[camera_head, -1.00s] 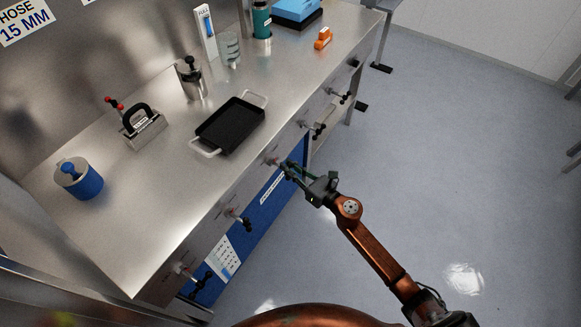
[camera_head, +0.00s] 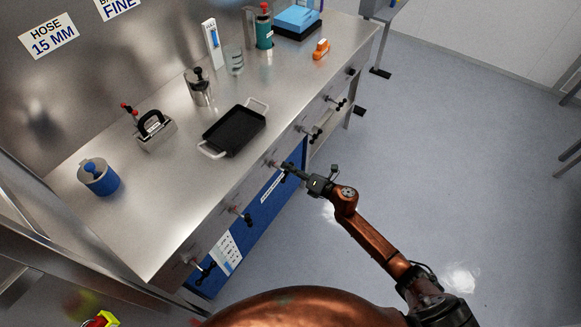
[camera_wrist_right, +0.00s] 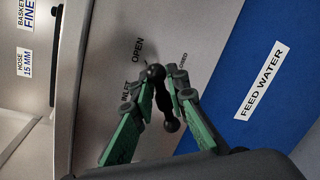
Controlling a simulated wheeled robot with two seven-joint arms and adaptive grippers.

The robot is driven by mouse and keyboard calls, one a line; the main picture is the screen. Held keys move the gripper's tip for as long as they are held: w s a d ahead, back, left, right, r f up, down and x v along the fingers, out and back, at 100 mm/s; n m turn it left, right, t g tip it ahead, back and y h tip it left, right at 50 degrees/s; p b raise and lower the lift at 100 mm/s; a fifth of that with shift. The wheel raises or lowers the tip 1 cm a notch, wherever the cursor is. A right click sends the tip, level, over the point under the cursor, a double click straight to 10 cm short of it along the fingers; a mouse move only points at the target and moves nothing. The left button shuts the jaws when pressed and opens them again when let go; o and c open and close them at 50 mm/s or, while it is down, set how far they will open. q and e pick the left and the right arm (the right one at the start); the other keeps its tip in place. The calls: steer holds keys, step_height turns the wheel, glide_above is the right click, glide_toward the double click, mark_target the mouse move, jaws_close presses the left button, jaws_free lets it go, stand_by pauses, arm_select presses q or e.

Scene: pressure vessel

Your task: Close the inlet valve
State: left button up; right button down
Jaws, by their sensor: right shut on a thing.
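The inlet valve has a black bar handle with ball ends (camera_wrist_right: 165,105), on the steel front panel beside the printed words INLET, OPEN and CLOSED in the right wrist view. My right gripper (camera_wrist_right: 166,82) has its green-padded fingers on both sides of this handle and is shut on it. The handle slants, its upper ball near the word OPEN. In the head view my right gripper (camera_head: 287,169) reaches the bench front at the valve stem (camera_head: 272,164), and its fingers hide most of the handle. My left gripper is not in view.
More black-handled valves (camera_head: 241,216) line the bench front on both sides. A blue panel (camera_wrist_right: 262,85) labelled FEED WATER lies right of the handle. A black tray (camera_head: 235,131), a blue pot (camera_head: 99,179) and other items stand on the steel bench top. The floor at right is open.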

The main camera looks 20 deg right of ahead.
steer(key=shift+w+d+m+g+p, duration=0.15)
steer(key=shift+m+p, duration=0.2)
steer(key=shift+m, duration=0.25)
steer(key=shift+w+d+m+g+p, duration=0.15)
steer(key=shift+m+p, duration=0.2)
steer(key=shift+m, duration=0.25)
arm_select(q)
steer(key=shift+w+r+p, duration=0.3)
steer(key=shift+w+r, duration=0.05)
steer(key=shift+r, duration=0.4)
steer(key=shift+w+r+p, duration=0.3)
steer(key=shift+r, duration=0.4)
arm_select(e)
steer(key=shift+s+f+m+g+y, duration=0.1)
steer(key=shift+f+m+g+y, duration=0.15)
steer(key=shift+m, duration=0.6)
steer(key=shift+f+m+g+y, duration=0.2)
steer(key=shift+m+y, duration=0.15)
steer(key=shift+m, duration=0.5)
steer(key=c, duration=2)
jaws_free()
steer(key=shift+f, duration=0.15)
steer(key=shift+a, duration=0.1)
